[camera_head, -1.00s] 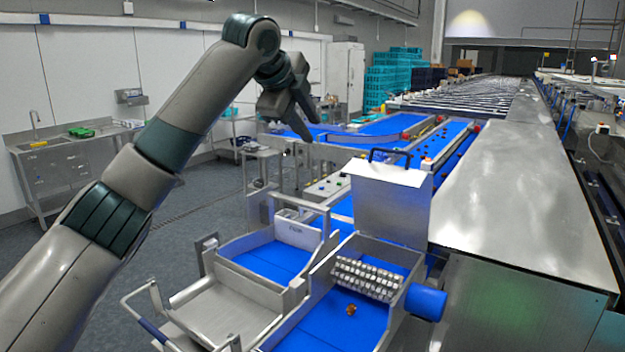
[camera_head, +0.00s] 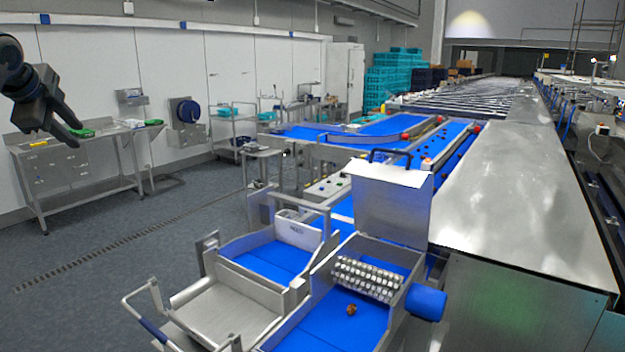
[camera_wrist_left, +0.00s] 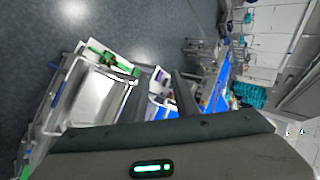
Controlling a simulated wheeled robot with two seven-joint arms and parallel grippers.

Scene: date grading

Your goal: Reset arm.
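My left gripper (camera_head: 79,137) hangs in the air at the far left of the head view, in front of the white wall and the steel sink bench. Its two dark fingers point down and to the right, with a gap between them. In the left wrist view the fingers (camera_wrist_left: 165,95) stand apart, with nothing held between them. Most of my left arm is outside the head view. My right gripper is in neither view.
A brown date (camera_head: 351,309) lies on the blue lower chute (camera_head: 325,328) by a metal roller (camera_head: 368,278). A steel tray (camera_head: 222,312) stands beside it. A long steel cover (camera_head: 510,190) fills the right. Floor at left is clear.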

